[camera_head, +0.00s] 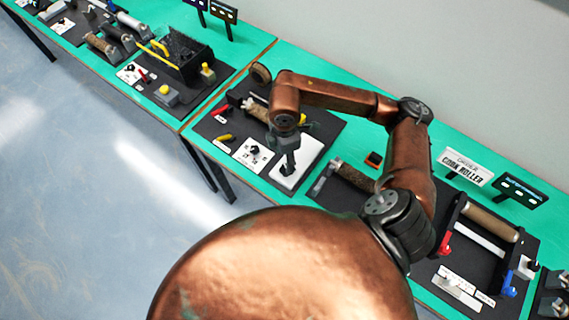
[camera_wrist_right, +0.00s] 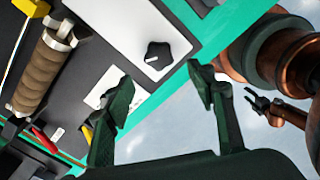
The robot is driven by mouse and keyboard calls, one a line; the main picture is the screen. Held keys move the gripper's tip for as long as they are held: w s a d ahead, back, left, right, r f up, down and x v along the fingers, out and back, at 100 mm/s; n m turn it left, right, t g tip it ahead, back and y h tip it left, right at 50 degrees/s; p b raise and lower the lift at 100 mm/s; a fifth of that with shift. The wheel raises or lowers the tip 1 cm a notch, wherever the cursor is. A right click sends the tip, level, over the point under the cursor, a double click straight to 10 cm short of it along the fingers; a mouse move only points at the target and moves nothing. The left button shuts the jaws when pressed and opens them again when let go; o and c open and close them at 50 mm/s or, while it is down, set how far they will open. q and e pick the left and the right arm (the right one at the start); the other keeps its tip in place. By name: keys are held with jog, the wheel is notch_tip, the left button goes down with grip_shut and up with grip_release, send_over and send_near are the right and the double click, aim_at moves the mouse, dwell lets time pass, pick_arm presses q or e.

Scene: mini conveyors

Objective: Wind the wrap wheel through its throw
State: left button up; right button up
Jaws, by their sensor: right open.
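No part is legibly labelled as the wrap wheel. A black pointed knob (camera_wrist_right: 158,55) sits on a white plate (camera_wrist_right: 118,30) in the right wrist view; the plate also shows in the head view (camera_head: 305,160). My right gripper (camera_head: 287,165) hangs over this plate and hides part of it. Its fingers (camera_wrist_right: 160,98) are open and empty, with the knob beyond them and apart. A brown round disc (camera_head: 260,73) stands at the back of the same station. My left gripper (camera_wrist_right: 262,104) shows small at the right of the wrist view, apparently open and empty; the head view does not show it.
A brown ribbed roller (camera_wrist_right: 42,72) lies beside the plate, with red (camera_head: 221,110) and yellow (camera_head: 224,137) handles and a white dial card (camera_head: 252,153) nearby. Further roller stations stand left and right on the green table (camera_head: 340,70). Floor (camera_head: 90,150) is clear in front.

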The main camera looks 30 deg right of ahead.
notch_tip(320, 180, up, 5)
jog(key=shift+f, duration=0.1)
dwell(0.7)
